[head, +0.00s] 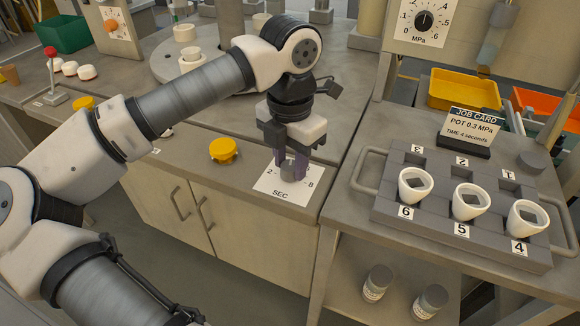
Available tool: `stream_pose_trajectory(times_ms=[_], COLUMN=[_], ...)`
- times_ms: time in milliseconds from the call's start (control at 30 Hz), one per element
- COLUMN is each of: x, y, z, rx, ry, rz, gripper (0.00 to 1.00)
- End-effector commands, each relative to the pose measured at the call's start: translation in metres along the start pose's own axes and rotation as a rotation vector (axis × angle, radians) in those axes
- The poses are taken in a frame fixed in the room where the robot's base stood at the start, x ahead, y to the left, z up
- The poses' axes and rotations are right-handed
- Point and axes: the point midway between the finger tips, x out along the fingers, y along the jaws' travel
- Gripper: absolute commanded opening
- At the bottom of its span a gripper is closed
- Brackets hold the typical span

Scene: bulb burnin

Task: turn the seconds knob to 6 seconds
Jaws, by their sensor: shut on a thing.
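The seconds knob (289,172) is a small grey knob on a white dial plate (280,194) marked SEC, lying flat on the bench near its front edge. The figures 2 and 8 show on the plate; the rest of the scale is hidden behind my gripper. My gripper (291,170) points down over the plate, its purplish fingers shut on the knob from both sides. The knob's pointer is hidden, so its setting cannot be read. The job card (470,127) on the right reads POT 0.3 MPa and a TIME line in seconds, whose figure is too small to read surely.
A yellow knob (223,150) stands left of the plate. A grey rack (384,210) with white cups in slots numbered 4, 5 and 6 is on the right bench. An MPa dial (424,20) is at the back. A red-topped lever (51,70) stands at the far left.

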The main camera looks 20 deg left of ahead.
Motion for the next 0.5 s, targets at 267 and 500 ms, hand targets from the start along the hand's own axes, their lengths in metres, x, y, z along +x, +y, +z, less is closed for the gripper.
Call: stream_pose_trajectory(times_ms=[267,500], x=[0.0019,0.0011], y=[0.0000,-0.0002], z=[0.0010,0.0010], rx=[0.261,0.478], ry=[-0.004,-0.004], rz=[0.000,0.001], gripper=[0.12,0.12])
